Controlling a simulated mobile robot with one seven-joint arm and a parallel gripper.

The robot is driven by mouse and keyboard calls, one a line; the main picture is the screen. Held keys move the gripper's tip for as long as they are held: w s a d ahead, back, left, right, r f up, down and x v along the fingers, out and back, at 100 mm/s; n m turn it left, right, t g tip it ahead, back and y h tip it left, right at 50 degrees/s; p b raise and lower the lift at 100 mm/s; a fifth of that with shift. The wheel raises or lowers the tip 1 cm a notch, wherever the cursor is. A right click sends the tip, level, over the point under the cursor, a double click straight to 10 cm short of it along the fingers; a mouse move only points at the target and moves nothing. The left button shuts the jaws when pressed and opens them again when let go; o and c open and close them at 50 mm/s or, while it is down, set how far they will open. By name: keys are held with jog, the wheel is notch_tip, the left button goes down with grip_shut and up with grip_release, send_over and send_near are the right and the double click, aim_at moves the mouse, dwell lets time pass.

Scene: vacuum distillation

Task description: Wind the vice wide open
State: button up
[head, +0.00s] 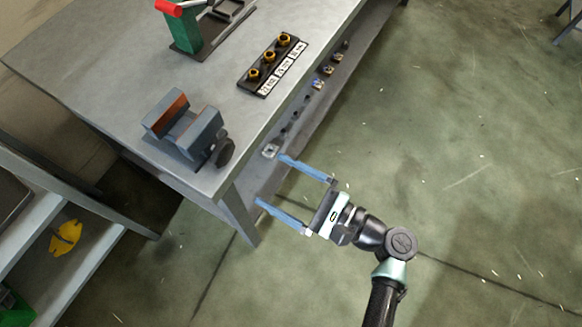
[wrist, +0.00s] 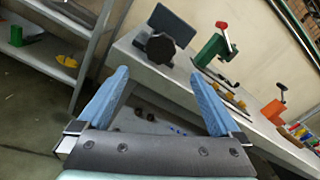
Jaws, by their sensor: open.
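The vice (head: 187,128) is a grey-blue block with two jaws, near the front left corner of the grey workbench (head: 110,80). A brown-red face shows on its far jaw, and there is a gap between the jaws. Its dark round knob (head: 222,152) faces the bench's front edge. In the wrist view the knob (wrist: 160,47) stands in front of the vice's plate (wrist: 172,25), ahead and a little above the fingertips. My gripper (head: 268,179) is open and empty, with two blue fingers, in front of the bench edge and apart from the knob. It also shows in the wrist view (wrist: 162,78).
A green press with a red handle (head: 185,30) stands farther back on the bench. A black strip with brass knobs (head: 272,65) lies along the front edge. A shelf (head: 85,245) with a yellow item (head: 65,238) is at left.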

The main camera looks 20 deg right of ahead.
jog(key=shift+v, duration=1.2)
jog(key=shift+r+p, duration=0.1)
jog(key=shift+p, duration=0.3)
jog(key=b+v, duration=0.1)
jog(key=v, duration=1.2)
jog(key=shift+b, duration=0.35)
